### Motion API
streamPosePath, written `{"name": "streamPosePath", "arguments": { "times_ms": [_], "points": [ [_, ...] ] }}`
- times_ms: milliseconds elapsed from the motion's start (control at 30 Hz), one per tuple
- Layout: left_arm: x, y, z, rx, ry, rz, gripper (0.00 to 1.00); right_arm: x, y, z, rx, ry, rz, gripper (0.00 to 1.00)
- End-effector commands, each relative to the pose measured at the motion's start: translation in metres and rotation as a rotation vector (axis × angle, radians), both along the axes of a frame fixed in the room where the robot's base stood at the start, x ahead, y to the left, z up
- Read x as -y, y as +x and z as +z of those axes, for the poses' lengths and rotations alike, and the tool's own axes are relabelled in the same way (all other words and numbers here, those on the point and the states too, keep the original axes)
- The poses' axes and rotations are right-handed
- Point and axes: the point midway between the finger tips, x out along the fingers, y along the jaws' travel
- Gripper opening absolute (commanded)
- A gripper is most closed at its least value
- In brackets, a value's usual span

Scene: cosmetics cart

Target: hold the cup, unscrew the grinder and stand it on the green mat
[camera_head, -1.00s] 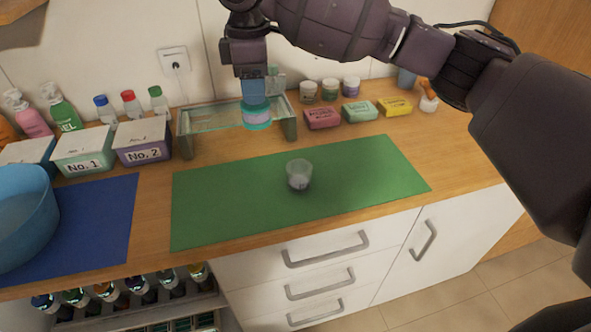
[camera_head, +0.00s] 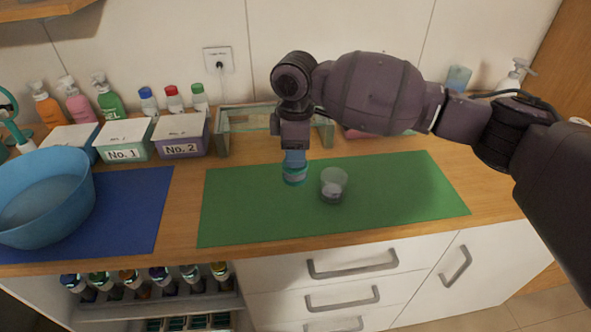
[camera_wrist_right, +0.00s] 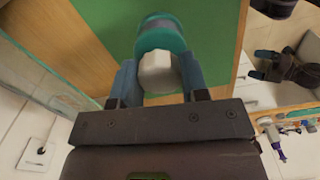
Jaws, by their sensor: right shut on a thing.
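The clear cup (camera_head: 333,186), with something greyish at its bottom, stands upright on the green mat (camera_head: 225,222). My right gripper (camera_head: 294,158) is shut on a teal and lilac piece (camera_head: 294,178), which looks like the grinder. It is upright, just left of the cup and apart from it. I cannot tell whether its bottom touches the mat. In the right wrist view, the fingers (camera_wrist_right: 160,82) flank the grinder's white faceted knob, with its teal ring (camera_wrist_right: 160,38) beyond. My left gripper is not in view.
A low glass rack (camera_head: 240,122) stands behind the mat, partly hidden by my right arm. The No. 1 (camera_head: 124,142) and No. 2 (camera_head: 180,136) boxes, a blue bowl (camera_head: 45,200) and a blue mat (camera_head: 135,220) are at left. The mat's right part is clear.

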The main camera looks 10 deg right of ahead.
Motion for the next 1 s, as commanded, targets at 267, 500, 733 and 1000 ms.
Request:
{"name": "streamPosePath", "arguments": {
  "times_ms": [267,500,733,1000],
  "points": [
    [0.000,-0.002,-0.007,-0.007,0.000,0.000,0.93,0.000,-0.001,-0.038,-0.005,0.000,-0.001,0.13],
    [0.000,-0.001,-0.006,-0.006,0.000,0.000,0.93,0.000,0.000,-0.056,0.000,0.000,0.001,0.13],
    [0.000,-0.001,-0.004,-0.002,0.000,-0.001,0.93,0.000,0.000,-0.056,0.000,0.000,0.000,0.13],
    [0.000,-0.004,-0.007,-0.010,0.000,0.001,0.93,0.000,0.000,-0.058,-0.001,0.000,0.000,0.66]
  ]
}}
